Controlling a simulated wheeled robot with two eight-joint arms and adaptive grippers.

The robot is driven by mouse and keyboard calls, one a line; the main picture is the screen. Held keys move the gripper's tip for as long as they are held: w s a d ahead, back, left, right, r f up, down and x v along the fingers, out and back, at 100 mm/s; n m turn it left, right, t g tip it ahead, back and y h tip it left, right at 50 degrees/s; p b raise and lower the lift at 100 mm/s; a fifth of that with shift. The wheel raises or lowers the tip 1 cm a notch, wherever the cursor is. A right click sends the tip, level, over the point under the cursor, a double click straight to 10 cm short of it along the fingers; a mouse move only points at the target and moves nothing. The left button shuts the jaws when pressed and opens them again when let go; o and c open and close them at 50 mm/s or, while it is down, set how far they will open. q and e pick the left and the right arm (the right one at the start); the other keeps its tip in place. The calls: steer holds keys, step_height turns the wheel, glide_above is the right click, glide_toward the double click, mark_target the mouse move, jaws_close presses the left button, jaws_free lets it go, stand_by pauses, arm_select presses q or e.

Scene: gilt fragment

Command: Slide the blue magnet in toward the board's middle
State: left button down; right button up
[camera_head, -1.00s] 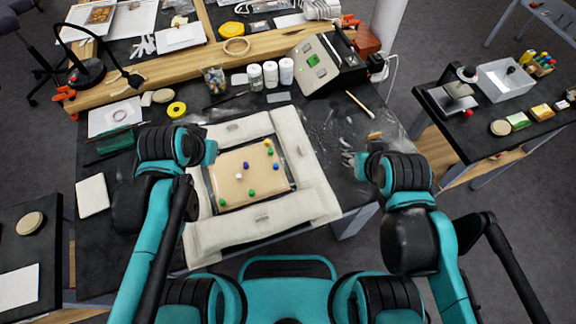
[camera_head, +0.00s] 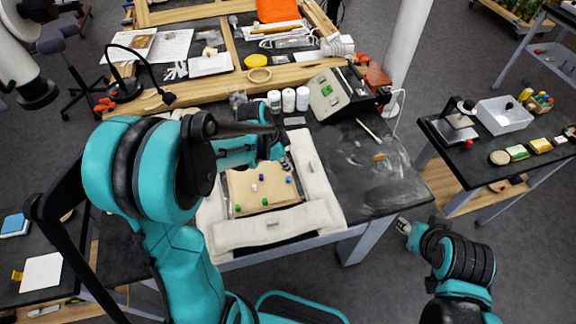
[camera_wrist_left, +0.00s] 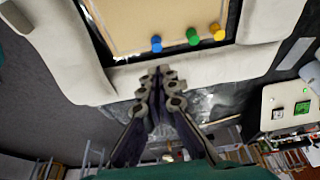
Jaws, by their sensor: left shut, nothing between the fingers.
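The tan board (camera_head: 240,183) lies flat inside a pale padded frame, with several coloured magnets on it. The blue magnet (camera_head: 288,180) is near the board's right edge; in the left wrist view it (camera_wrist_left: 156,43) stands near the board's edge beside a green magnet (camera_wrist_left: 193,36) and a yellow one (camera_wrist_left: 217,31). A darker blue-violet magnet (camera_head: 261,178) is nearer the middle. My left gripper (camera_head: 288,165) is shut and empty at the board's far right; in its wrist view the fingertips (camera_wrist_left: 158,72) are over the padding, apart from the blue magnet. My right gripper (camera_head: 403,226) is off the table, fingers too small to judge.
A white magnet (camera_head: 254,188) and green magnets (camera_head: 265,201) (camera_head: 238,207) are also on the board. The pale padding (camera_head: 322,195) rims it. White jars (camera_head: 289,99) and a grey box device (camera_head: 335,95) stand behind. The dark tabletop right of the frame is mostly clear.

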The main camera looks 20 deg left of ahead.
mark_target(288, 180)
arm_select(q)
steer(key=b+x, duration=0.1)
steer(key=x, duration=0.5)
steer(key=shift+b, duration=0.3)
steer(key=s+a, duration=0.2)
steer(key=a, duration=0.1)
steer(key=s+a, duration=0.1)
steer(key=a, duration=0.1)
steer(key=shift+s+b, duration=0.15)
steer(key=shift+b, duration=0.15)
steer(key=shift+d, duration=0.1)
